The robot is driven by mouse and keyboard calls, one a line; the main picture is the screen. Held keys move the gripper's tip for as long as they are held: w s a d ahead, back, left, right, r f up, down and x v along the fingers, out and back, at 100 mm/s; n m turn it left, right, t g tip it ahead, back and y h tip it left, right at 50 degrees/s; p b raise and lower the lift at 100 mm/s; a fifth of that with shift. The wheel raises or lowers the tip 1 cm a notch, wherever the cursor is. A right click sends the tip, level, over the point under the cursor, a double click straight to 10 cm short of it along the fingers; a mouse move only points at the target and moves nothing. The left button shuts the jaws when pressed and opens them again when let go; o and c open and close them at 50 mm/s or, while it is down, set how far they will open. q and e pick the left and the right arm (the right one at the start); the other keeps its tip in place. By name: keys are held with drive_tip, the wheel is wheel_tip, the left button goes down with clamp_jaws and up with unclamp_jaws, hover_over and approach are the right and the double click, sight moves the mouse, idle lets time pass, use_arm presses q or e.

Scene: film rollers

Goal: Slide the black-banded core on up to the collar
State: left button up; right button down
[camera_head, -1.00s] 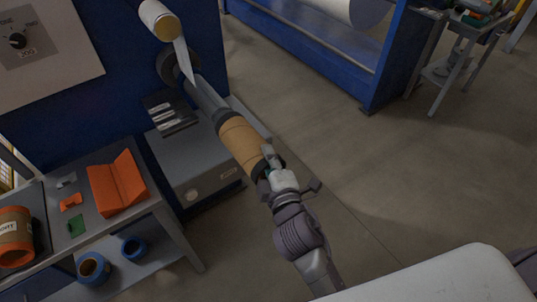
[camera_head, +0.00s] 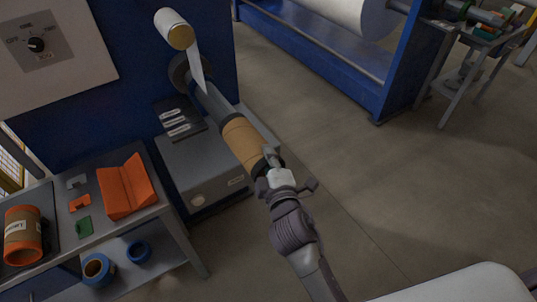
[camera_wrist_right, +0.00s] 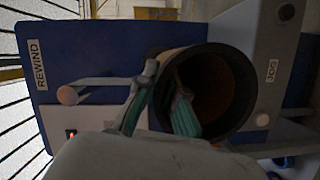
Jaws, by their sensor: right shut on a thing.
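The black-banded core (camera_head: 241,141) is a tan cardboard tube with a dark band at each end. In the head view it lines up with the grey shaft (camera_head: 211,103), which meets its far end. The collar (camera_head: 181,70) is a dark ring at the machine end of the shaft, with bare shaft between it and the core. My right gripper (camera_head: 270,160) is shut on the core's near rim. In the right wrist view its fingers (camera_wrist_right: 160,103) pinch the wall of the core (camera_wrist_right: 244,70), whose bore is dark; no shaft is clear inside. My left gripper is not in view.
A grey cabinet (camera_head: 204,172) stands below the shaft. A white strip hangs from a roller (camera_head: 174,29) near the collar. A side table at left holds an orange V-block (camera_head: 126,188) and an orange-ended roll (camera_head: 22,236). Open floor (camera_head: 330,150) lies to the right.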

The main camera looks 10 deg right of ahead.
sight(260, 145)
drive_tip(key=shift+w, duration=0.1)
drive_tip(key=shift+w+a, duration=0.3)
drive_tip(key=shift+w, duration=0.5)
drive_tip(key=shift+w+a, duration=0.3)
drive_tip(key=shift+w, duration=0.45)
drive_tip(key=shift+w+a, duration=0.35)
drive_tip(key=shift+w, duration=0.5)
drive_tip(key=shift+w+a, duration=0.3)
drive_tip(key=shift+w, duration=0.5)
drive_tip(key=shift+w+a+b, duration=0.25)
drive_tip(key=shift+w+b, duration=0.05)
drive_tip(key=shift+w, duration=0.45)
drive_tip(key=shift+w+a+b, duration=0.25)
drive_tip(key=shift+w+b, duration=0.05)
drive_tip(key=shift+w, duration=0.4)
drive_tip(key=shift+w+a, duration=0.1)
